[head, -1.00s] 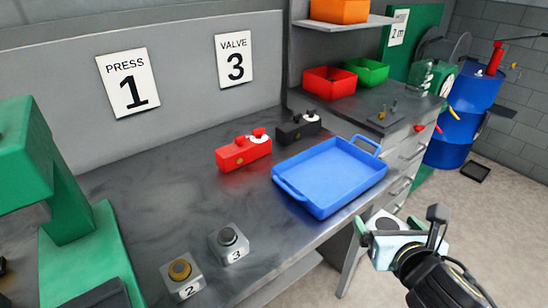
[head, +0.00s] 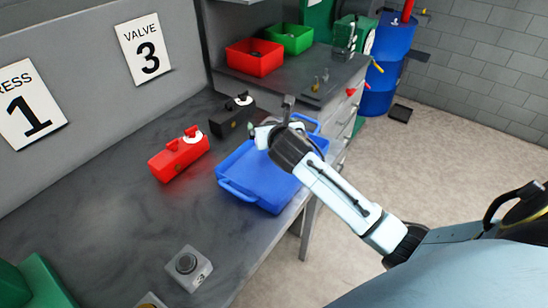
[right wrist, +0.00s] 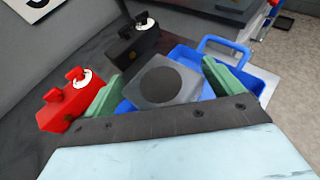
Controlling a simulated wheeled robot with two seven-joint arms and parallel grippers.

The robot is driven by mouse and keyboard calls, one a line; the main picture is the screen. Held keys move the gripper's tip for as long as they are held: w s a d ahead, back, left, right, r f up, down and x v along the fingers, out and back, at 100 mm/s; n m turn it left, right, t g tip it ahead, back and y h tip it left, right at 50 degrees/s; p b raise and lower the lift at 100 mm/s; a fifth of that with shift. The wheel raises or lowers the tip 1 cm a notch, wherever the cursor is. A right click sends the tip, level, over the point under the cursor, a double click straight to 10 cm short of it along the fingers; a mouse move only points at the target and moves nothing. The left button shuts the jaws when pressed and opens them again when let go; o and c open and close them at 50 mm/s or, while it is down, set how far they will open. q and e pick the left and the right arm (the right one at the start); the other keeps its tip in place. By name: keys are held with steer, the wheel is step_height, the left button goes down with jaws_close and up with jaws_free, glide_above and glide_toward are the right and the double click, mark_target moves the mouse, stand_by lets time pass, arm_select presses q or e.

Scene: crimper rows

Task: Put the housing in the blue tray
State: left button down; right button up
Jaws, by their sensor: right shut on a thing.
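The housing (right wrist: 163,83) is a grey block with a dark round face. In the right wrist view it sits between the two green fingers of my right gripper (right wrist: 166,90), which is shut on it. In the head view my right gripper (head: 267,131) is over the far left part of the blue tray (head: 262,188), and its own hand hides most of the housing. The tray also shows behind the housing in the right wrist view (right wrist: 258,78). I cannot tell how high the housing is above the tray floor. My left gripper is not in view.
A red valve block (head: 178,158) and a black one (head: 231,115) stand left of the tray. A grey block (head: 188,266) with a round top is near the table's front. Red (head: 254,57) and green (head: 291,39) bins stand behind. The bench middle is clear.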

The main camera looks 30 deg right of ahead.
steer(key=b, duration=0.1)
glide_above(275, 165)
steer(key=shift+m, duration=0.3)
step_height(275, 165, down, 6)
steer(key=shift+w+f, duration=0.1)
steer(key=shift+f, duration=0.15)
steer(key=shift+f+b, duration=0.55)
steer(key=shift+f, duration=1.4)
steer(key=shift+f, duration=0.2)
steer(key=o, duration=1.7)
steer(key=shift+f, duration=0.1)
steer(key=shift+o, duration=0.2)
